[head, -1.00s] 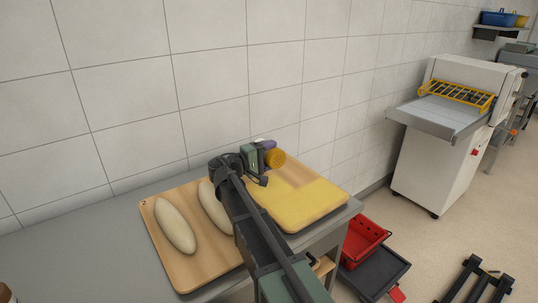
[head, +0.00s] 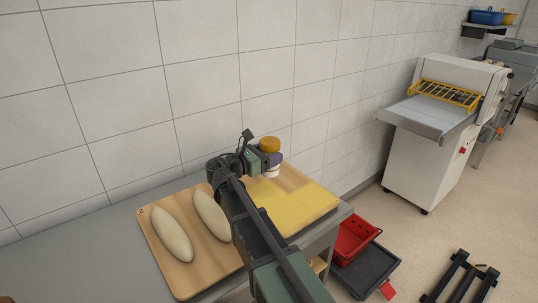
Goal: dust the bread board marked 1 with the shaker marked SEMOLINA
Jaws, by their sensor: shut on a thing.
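My gripper (head: 264,158) is shut on a shaker with an orange cap (head: 269,144), a purple band and a white lower end. The shaker stands roughly upright, cap up, over the far part of the right-hand bread board (head: 287,178). Its label cannot be read, and my gripper covers part of it. Yellow dusting (head: 300,207) covers much of that board, while some of its far part shows bare wood. No number shows on this board; my arm hides its left side.
A second board (head: 181,278), marked 2, lies left with two pale loaves (head: 171,235) (head: 212,216) on it. My arm crosses above its right edge. The tiled wall is close behind the grey table (head: 88,262).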

